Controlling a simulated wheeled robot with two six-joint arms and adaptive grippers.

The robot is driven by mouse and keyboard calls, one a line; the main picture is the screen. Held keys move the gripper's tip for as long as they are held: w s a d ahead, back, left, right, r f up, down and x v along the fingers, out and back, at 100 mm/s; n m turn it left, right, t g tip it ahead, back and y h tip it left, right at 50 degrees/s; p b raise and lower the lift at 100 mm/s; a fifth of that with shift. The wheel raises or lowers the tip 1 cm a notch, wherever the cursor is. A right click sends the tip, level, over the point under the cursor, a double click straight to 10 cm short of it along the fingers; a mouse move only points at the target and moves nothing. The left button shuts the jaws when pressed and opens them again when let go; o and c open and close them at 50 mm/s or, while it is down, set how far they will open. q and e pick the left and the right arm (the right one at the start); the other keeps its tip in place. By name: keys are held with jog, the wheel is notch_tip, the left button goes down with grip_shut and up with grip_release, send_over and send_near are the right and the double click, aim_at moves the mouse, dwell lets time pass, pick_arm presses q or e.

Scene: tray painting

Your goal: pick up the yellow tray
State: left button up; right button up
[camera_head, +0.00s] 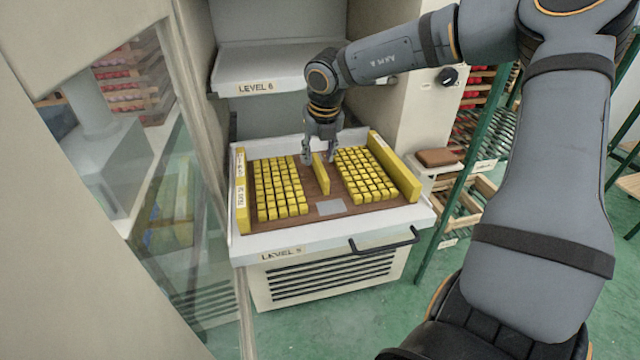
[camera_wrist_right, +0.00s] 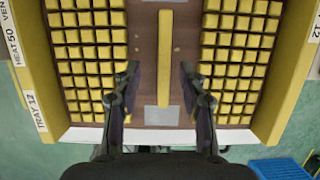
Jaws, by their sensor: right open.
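The yellow tray (camera_head: 241,212) lies on the pulled-out drawer shelf marked level 5, with a brown base, yellow side walls and a yellow middle bar (camera_head: 320,174). Yellow cubes fill a block on each side of the bar. My right gripper (camera_head: 321,160) is over the tray's middle, pointing down. In the right wrist view its open fingers (camera_wrist_right: 160,80) stand either side of the middle bar (camera_wrist_right: 165,60), with gaps between; nothing is held. Whether the fingers are level with the bar is hard to tell. My left gripper is not in view.
The white drawer (camera_head: 290,240) has a black handle (camera_head: 385,241) at its front. A shelf marked level 6 (camera_head: 255,75) hangs above and behind. A glass door (camera_head: 170,200) stands at left, a green rack (camera_head: 455,205) at right. A blue crate (camera_wrist_right: 282,169) shows in the wrist view.

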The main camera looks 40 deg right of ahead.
aim_at(320, 165)
jog(key=shift+s+f, duration=0.1)
jog(key=shift+f, duration=0.1)
jog(key=x, duration=0.4)
jog(key=shift+d+f+p, duration=0.25)
jog(key=shift+f+p, duration=0.05)
jog(key=shift+f, duration=0.1)
jog(key=shift+s, duration=0.1)
jog(key=shift+c, duration=0.7)
grip_shut()
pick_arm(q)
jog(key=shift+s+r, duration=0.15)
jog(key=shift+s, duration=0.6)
pick_arm(e)
jog(key=shift+r, duration=0.1)
